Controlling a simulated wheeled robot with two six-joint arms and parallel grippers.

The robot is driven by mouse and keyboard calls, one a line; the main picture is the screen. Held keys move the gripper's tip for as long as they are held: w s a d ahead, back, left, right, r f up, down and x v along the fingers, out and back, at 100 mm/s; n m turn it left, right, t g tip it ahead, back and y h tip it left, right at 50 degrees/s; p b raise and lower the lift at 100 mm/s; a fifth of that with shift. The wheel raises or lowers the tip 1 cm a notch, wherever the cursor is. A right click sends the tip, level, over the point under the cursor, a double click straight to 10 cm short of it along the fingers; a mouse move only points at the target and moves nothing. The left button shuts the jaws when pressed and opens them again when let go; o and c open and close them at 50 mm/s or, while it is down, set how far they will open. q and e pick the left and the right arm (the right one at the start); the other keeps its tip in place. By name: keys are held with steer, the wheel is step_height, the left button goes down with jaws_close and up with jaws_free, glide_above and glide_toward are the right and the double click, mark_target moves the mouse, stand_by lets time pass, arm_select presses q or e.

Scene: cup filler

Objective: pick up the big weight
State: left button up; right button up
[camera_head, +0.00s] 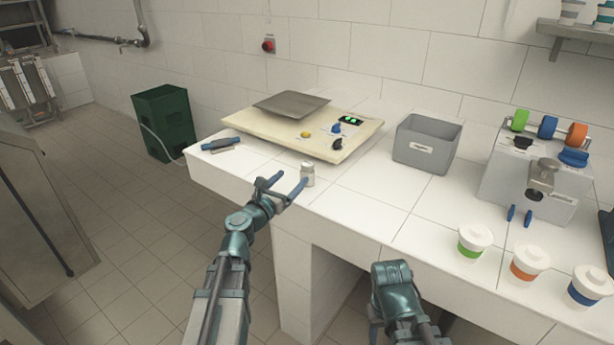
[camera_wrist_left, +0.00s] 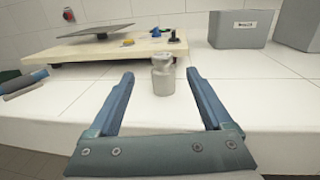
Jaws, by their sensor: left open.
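The big weight (camera_head: 307,175) is a small pale metal cylinder with a narrower neck and cap. It stands upright on the white tiled counter, near its front edge. In the left wrist view the weight (camera_wrist_left: 163,75) stands beyond and between the fingertips. My left gripper (camera_head: 284,185) is open and empty, with its fingers pointing at the weight, which stands just past the tips. The left gripper also shows in the left wrist view (camera_wrist_left: 160,82). My right arm shows at the bottom of the head view, but its fingers are not visible.
A scale with a beige base (camera_head: 262,126) and grey plate (camera_head: 292,104) stands behind the weight. A blue-handled tool (camera_head: 221,143) lies left. A grey bin (camera_head: 427,145), a machine with coloured knobs (camera_head: 535,180) and lidded cups (camera_head: 474,243) stand right. The counter around the weight is clear.

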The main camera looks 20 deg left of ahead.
mark_target(304, 168)
arm_select(q)
steer(key=x, duration=1)
steer(key=shift+d+f, duration=0.15)
steer(key=shift+s, duration=0.15)
jaws_close()
